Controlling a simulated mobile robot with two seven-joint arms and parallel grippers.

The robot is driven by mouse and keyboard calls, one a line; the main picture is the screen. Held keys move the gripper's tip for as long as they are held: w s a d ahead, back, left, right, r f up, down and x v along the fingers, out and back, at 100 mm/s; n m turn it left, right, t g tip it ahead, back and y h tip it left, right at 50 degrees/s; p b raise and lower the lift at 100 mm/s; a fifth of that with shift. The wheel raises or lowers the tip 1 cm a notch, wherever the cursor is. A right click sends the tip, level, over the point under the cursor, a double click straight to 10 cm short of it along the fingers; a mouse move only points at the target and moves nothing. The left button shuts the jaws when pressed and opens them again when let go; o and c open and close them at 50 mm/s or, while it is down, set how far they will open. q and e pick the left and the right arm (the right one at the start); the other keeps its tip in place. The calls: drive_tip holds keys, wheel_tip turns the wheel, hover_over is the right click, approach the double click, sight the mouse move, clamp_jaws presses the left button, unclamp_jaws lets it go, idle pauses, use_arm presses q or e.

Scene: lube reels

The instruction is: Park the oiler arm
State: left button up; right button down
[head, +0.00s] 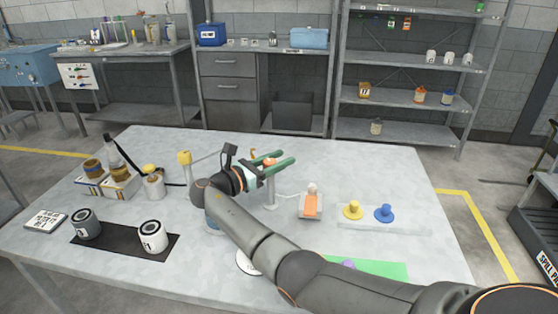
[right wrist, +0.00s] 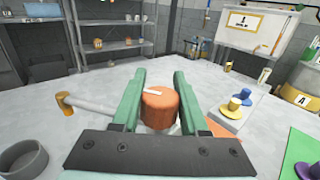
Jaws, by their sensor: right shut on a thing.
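The oiler arm is a pale rod on a post (head: 270,192) that stands on the grey table (head: 330,165). A yellow head (head: 184,158) is at its left end. In the right wrist view, the rod (right wrist: 92,104) runs left from an orange knob to the ochre head (right wrist: 65,103). My right gripper (head: 280,162) is shut on the orange knob (right wrist: 159,105), which has a white mark on top. Its green fingers stand on both sides of the knob. My gripper and forearm hide part of the rod in the head view. My left gripper is not in view.
A device with an orange top (head: 311,205) stands right of the post. Yellow (head: 353,211) and blue (head: 384,213) knobbed pieces stand farther right. A green mat (head: 380,268) lies in front. Two cans stand on a black mat (head: 120,246) at left. The table's back right is clear.

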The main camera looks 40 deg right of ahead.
drive_tip(key=shift+c, duration=2.1)
unclamp_jaws()
drive_tip(key=a+b, duration=0.1)
drive_tip(key=a, duration=1.1)
drive_tip(key=shift+s+a, duration=0.25)
drive_tip(key=shift+s, duration=0.15)
